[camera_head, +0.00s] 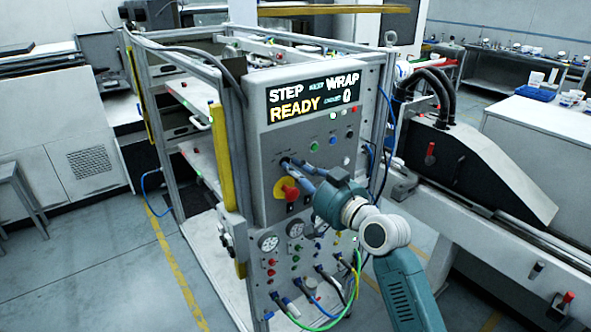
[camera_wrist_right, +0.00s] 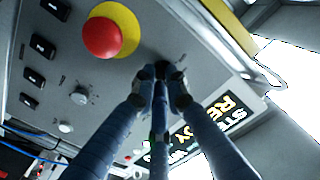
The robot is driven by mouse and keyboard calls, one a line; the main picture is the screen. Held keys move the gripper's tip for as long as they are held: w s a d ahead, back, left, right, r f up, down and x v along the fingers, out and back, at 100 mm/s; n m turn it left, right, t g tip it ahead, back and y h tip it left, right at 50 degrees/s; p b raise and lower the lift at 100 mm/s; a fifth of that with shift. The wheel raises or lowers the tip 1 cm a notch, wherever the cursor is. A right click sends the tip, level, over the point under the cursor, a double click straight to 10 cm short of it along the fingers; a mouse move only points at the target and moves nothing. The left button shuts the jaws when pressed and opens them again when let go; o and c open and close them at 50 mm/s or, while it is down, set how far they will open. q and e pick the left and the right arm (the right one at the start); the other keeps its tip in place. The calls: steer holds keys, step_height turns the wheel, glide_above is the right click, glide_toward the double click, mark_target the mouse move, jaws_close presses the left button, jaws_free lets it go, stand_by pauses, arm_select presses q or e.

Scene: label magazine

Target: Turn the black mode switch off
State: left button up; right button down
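The black mode switch (camera_wrist_right: 162,67) is a small dark knob on the grey control panel (camera_head: 262,135), mostly covered by my fingertips in the right wrist view. My right gripper (camera_wrist_right: 160,88) has its blue-grey fingers drawn together around the knob, their tips close against its sides. In the head view the right gripper (camera_head: 287,164) reaches the panel's left part from the lower right, with its fingertips at the switch. The switch's pointer position is hidden. My left gripper is in neither view.
A red emergency stop on a yellow plate (camera_head: 282,197) sits just below the switch. The display (camera_head: 312,94) reads STEP, WRAP, READY and 0. Green and blue buttons (camera_head: 315,146) are to the right. Gauges and cables (camera_head: 300,275) are below.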

stand_by(0.3)
steer(key=n+b, duration=0.1)
steer(key=n, duration=0.5)
steer(key=n+b, duration=0.1)
steer(key=n, duration=0.5)
steer(key=n+b, duration=0.1)
steer(key=n, duration=0.4)
steer(key=shift+r+n+b, duration=0.3)
steer(key=shift+n+b, duration=0.05)
steer(key=shift+n, duration=0.05)
stand_by(0.4)
steer(key=c, duration=1.8)
jaws_free()
steer(key=shift+o, duration=0.2)
